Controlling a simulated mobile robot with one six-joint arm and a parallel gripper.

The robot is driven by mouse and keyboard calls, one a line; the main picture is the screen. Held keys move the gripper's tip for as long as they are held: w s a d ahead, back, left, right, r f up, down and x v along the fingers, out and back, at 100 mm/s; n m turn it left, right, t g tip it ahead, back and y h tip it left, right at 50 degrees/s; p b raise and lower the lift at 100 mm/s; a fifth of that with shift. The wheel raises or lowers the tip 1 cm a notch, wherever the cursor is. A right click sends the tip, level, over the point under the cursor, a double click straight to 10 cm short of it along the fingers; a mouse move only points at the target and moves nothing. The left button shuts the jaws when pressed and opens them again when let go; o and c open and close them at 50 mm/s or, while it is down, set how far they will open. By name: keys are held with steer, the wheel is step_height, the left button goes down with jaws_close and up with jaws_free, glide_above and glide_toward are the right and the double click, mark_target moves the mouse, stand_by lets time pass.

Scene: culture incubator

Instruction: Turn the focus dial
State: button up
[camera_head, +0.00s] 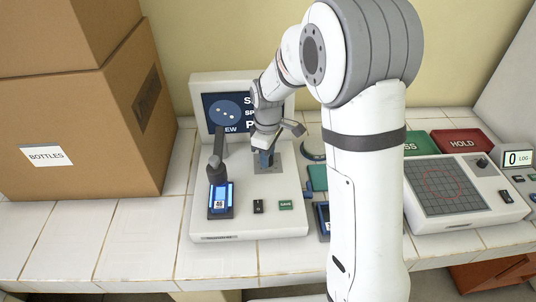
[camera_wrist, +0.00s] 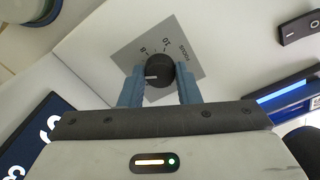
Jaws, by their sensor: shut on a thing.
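The focus dial (camera_wrist: 159,76) is a round black knob with a white pointer line, on a grey plate (camera_wrist: 188,38) lettered FOCUS with scale marks. In the wrist view my gripper (camera_wrist: 159,86) has its two blue fingers on either side of the knob, shut on it. In the head view my gripper (camera_head: 266,158) points down at the grey plate on the white microscope-like device (camera_head: 250,222). The dial itself is hidden behind the fingers there.
The device has a screen (camera_head: 222,112) behind, a dark column with a lit blue stage (camera_head: 221,197) at left, and a green button (camera_head: 286,205) in front. Cardboard boxes (camera_head: 90,130) stand at left. A gridded device (camera_head: 445,188) stands at right.

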steer(key=o, duration=1)
steer(key=shift+c, duration=0.2)
steer(key=shift+r, duration=0.1)
step_height(320, 180, up, 8)
steer(key=shift+f, duration=0.15)
steer(key=s+d+r+m+t, duration=0.1)
steer(key=s+d+m, duration=0.4)
steer(key=s, duration=0.6)
steer(key=s+d+r+m+t, duration=0.1)
steer(key=s+d+r+m, duration=0.2)
steer(key=s+d+m, duration=0.3)
steer(key=s+m, duration=0.1)
steer(key=s, duration=0.4)
steer(key=shift+s+r+m+t, duration=0.2)
steer(key=shift+r+m+t, duration=0.1)
steer(key=shift+t, duration=0.1)
